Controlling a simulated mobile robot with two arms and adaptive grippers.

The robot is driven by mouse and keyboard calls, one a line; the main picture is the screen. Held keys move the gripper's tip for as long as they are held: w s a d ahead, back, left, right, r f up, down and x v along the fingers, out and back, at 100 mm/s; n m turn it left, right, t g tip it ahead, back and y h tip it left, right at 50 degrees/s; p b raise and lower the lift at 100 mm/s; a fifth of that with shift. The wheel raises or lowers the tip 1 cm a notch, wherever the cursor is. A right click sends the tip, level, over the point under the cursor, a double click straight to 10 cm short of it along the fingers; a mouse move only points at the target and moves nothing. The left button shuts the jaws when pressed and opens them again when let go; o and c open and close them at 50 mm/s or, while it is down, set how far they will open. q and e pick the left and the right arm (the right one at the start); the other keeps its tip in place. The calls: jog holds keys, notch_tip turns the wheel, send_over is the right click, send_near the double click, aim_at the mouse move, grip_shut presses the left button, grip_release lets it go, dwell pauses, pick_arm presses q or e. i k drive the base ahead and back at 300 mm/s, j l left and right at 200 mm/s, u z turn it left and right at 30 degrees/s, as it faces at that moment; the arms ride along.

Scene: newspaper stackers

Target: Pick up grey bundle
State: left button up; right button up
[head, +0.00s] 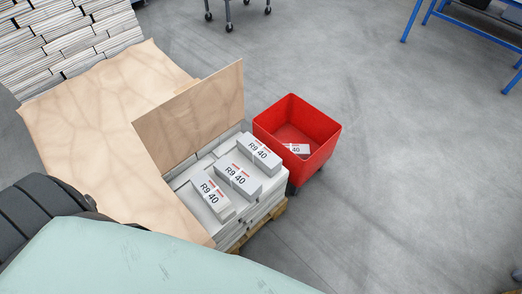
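Three grey-white bundles lie side by side on top of a pallet stack. The near-left bundle (213,195), the middle bundle (237,180) and the far-right bundle (261,155) each carry a white label reading "R9 40" with red marks. The middle and far-right bundles show greyer sides. Another labelled bundle (297,149) lies inside the red crate (325,152), partly hidden by its front wall. Neither of my grippers is visible in the head view.
A brown sheet (200,110) stands tilted behind the bundles, and a larger brown sheet (105,110) covers the area to the left. A tall paper stack (65,35) stands at top left. A pale teal surface (130,260) fills the lower left.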

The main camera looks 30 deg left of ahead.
aim_at(259, 154)
jog(key=l+u, duration=0.1)
jog(key=u, duration=0.35)
jog(key=i+l+u, duration=0.1)
jog(key=u, duration=0.35)
jog(key=l+u, duration=0.15)
jog(key=u, duration=0.35)
